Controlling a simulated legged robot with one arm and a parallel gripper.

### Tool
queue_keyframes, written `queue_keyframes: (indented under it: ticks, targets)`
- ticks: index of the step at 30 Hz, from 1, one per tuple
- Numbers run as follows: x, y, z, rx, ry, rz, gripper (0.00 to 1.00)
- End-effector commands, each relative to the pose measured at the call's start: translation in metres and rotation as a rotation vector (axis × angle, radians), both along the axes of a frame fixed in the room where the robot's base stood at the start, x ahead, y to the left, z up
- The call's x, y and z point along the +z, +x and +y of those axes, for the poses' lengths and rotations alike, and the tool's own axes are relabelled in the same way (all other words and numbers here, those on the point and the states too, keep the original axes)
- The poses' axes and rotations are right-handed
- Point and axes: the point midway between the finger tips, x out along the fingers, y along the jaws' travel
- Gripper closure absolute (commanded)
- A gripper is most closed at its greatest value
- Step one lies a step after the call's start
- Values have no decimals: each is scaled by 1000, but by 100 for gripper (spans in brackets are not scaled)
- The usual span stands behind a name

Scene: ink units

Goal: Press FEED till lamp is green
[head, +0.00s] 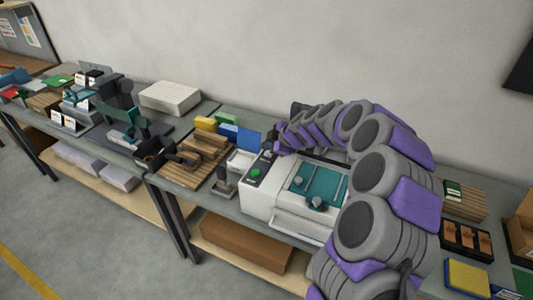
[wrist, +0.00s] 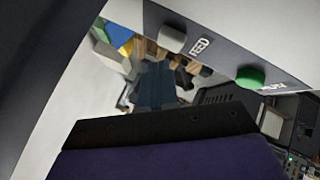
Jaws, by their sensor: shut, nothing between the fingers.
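The white machine (head: 263,200) stands on the bench with a dark slanted control panel (head: 259,167). In the wrist view the panel (wrist: 215,58) crosses the top, with a pale grey round button (wrist: 172,38) beside the word FEED. A green round dome (wrist: 250,77), likely the lamp, sits further right; its label is hard to read. It also shows green in the head view (head: 256,173). My gripper (wrist: 158,118) is shut and empty, its dark edge apart from the button in the picture. In the head view its tip is hard to make out near the panel's far end.
Teal plates (head: 320,184) with knobs lie on the machine top, close beside my arm. Yellow and blue boxes (head: 217,127) and wooden slats (head: 196,160) stand to the left. A tray with orange-brown pieces (head: 466,238) and a yellow pad (head: 467,277) lie to the right.

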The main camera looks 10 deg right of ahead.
Motion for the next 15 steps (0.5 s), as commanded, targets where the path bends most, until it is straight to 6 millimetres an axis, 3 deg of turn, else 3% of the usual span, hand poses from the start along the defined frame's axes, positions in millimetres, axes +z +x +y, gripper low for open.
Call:
queue_keyframes:
  ticks: [15]
  targets:
    - [-6,0,1,-1,-2,-1,100]
